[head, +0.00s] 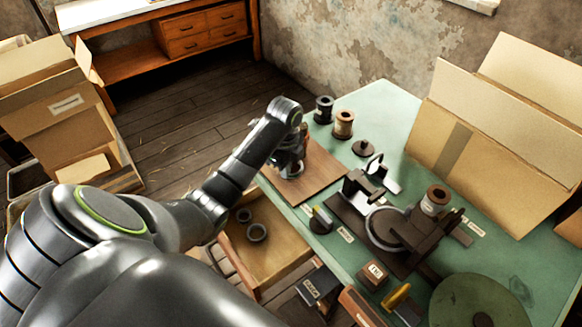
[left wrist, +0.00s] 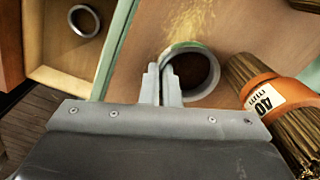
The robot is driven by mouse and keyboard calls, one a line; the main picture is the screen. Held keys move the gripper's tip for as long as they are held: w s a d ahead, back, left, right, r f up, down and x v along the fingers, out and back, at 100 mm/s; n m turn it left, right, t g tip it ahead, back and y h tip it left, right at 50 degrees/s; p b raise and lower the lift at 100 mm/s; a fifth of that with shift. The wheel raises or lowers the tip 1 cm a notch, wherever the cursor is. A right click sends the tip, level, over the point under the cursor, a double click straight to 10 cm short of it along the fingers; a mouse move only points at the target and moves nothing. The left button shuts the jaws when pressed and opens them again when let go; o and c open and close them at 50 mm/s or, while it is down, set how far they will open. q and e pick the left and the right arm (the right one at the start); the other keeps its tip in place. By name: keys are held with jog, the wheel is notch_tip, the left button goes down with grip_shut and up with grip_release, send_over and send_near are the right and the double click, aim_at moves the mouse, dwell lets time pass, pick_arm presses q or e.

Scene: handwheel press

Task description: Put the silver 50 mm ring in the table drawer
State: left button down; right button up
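A silver-grey ring (left wrist: 190,73) lies on the brown wooden board (head: 318,175) at the table's left edge. No size mark shows on it. My left gripper (head: 291,168) reaches down over the board. In the left wrist view my left gripper's fingers (left wrist: 162,85) are close together, with the ring's near-left wall between them. One ring in the drawer (left wrist: 84,21) also shows in the left wrist view. My right gripper is not in view.
Spools (head: 344,124), the handwheel press (head: 388,228) and a cardboard box (head: 470,150) occupy the green table. The drawer has bare floor in its front part.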

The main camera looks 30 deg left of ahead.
pick_arm(q)
jog(key=shift+w+r, duration=0.1)
jog(key=shift+r, duration=0.5)
notch_tip(320, 180, up, 4)
jog(key=shift+r+p, duration=0.1)
jog(key=shift+p, duration=0.65)
notch_tip(320, 180, up, 12)
jog(key=p, duration=1.2)
jog(key=shift+r, duration=0.15)
